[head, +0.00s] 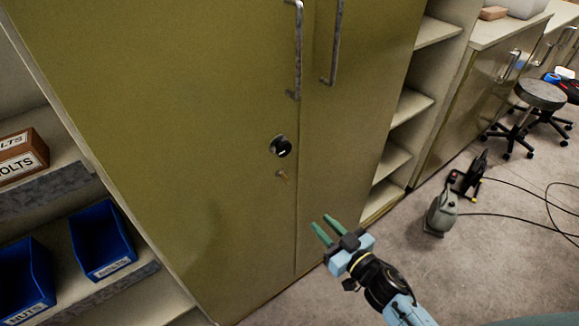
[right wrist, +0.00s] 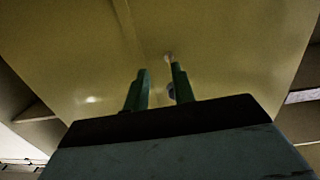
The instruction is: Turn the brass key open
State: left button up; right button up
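The olive-green cabinet (head: 220,80) has two tall doors. A round black lock (head: 281,147) with a silver rim sits on the left door near the seam. Just below it is a small brass-coloured piece (head: 283,177), apparently the key; its turn angle is too small to tell. My right gripper (head: 325,230) is below and right of it, apart from the door, with its two green fingers spread and nothing between them. In the right wrist view the gripper (right wrist: 158,88) faces the door; a small pale fitting (right wrist: 169,57) shows by the right fingertip. My left gripper is out of view.
Two long metal handles (head: 297,50) stand out above the lock. Shelves with blue bins (head: 100,240) and a bolts box (head: 22,155) are at left. A stool (head: 540,95), a grey-green tool (head: 441,212) and cables lie at right. The floor between is clear.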

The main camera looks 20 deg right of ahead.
send_near(284, 177)
jog(key=x, duration=0.8)
jog(key=shift+f+t+y+b, duration=0.15)
jog(key=shift+t+y+b, duration=0.15)
jog(key=shift+y, duration=0.1)
jog(key=shift+d, duration=0.15)
jog(key=shift+c, duration=0.3)
grip_shut()
